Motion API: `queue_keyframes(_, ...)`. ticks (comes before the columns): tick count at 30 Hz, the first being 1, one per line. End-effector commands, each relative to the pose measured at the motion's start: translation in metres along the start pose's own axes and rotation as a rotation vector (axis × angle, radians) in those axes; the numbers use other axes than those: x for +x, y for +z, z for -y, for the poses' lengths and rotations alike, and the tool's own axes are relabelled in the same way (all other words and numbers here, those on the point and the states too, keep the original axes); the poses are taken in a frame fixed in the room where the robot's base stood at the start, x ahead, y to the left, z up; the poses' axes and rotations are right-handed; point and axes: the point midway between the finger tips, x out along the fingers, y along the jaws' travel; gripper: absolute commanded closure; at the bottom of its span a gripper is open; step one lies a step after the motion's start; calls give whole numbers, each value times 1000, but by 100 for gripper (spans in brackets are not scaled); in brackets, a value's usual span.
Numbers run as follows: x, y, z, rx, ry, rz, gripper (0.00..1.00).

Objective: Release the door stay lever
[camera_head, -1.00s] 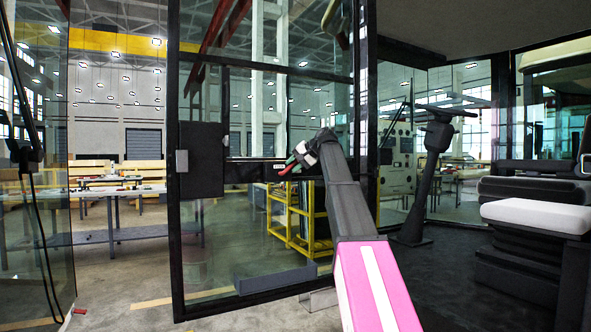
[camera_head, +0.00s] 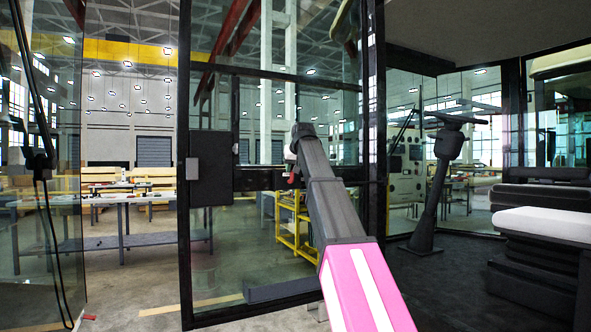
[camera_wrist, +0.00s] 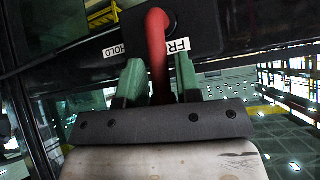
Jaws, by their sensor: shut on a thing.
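The door stay lever (camera_wrist: 158,45) is a red curved bar in the wrist view. It comes out of a dark housing (camera_wrist: 200,25) and runs down between my green fingers. My gripper (camera_wrist: 160,75) is shut on it, one finger on each side. The lever lies between a white label reading HOLD (camera_wrist: 117,50) and one showing FR (camera_wrist: 177,46), closer to the FR label. In the head view a small red bit of the lever (camera_head: 292,179) shows beside my wrist; my arm hides the fingers there. The lever's far end is hidden by my gripper.
The glass door (camera_head: 250,235) in its black frame stands in front of me, with a dark lock box (camera_head: 211,168) at its left edge. A steering column (camera_head: 437,180) and a seat (camera_head: 545,225) are to the right. Tables and a yellow trolley (camera_head: 290,225) show beyond the glass.

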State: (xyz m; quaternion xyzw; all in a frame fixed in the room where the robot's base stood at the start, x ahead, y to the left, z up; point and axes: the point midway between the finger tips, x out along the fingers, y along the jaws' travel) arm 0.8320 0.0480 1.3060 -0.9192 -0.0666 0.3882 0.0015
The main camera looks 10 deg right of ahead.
Motion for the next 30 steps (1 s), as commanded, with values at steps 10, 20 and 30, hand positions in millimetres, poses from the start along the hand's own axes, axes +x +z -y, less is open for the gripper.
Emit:
queue_keyframes(10, -1, 3, 4, -48, 48, -11, 100)
queue_keyframes(20, -1, 3, 5, -49, 48, -11, 100)
queue_keyframes(30, -1, 2, 4, -48, 48, -12, 56)
